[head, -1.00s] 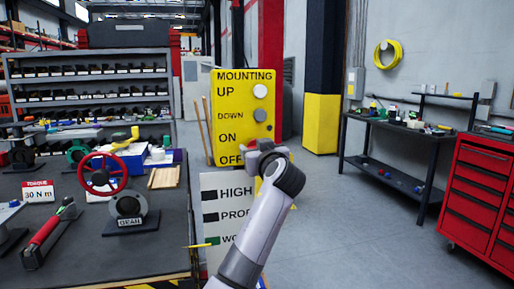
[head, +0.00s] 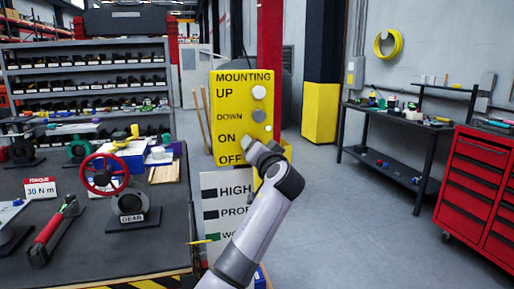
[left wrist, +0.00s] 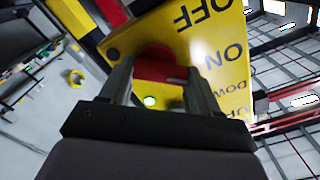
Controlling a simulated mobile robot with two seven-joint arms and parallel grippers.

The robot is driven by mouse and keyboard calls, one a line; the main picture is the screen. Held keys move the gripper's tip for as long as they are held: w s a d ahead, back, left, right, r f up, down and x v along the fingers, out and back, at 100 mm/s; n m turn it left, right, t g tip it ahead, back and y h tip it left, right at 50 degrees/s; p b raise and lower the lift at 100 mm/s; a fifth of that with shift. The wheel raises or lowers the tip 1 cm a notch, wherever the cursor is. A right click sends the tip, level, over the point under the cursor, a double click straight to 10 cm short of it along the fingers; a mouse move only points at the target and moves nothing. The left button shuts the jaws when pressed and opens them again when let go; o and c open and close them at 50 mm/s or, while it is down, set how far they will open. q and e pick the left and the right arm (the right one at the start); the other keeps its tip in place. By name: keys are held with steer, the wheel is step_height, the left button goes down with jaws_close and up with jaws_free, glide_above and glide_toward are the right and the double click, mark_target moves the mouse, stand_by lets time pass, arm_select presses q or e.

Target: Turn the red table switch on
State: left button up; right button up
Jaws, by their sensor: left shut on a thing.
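The yellow mounting panel (head: 226,105) stands upright in the middle of the head view, lettered UP, DOWN, ON and OFF. My left gripper (head: 256,150) is at its lower right, beside the ON and OFF words, and covers the switch there. In the left wrist view, the panel (left wrist: 215,50) appears upside down. There my left gripper (left wrist: 160,82) is shut on the red switch (left wrist: 160,70), with a finger on each side. A small greenish-white light (left wrist: 150,101) shows between the fingers. My right gripper is not in view.
A dark workbench (head: 100,255) with a red handwheel (head: 103,174) and a gear stand is at left. A white sign (head: 212,190) is below the panel. A dark table (head: 405,130) and a red tool cabinet (head: 475,195) are at right. Floor between is clear.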

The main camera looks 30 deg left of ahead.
arm_select(q)
steer(key=shift+m, duration=0.3)
steer(key=o, duration=1.1)
steer(key=shift+c, duration=0.2)
steer(key=b+v, duration=0.1)
steer(key=v, duration=0.6)
steer(key=shift+b, duration=0.4)
steer(key=shift+f, duration=0.1)
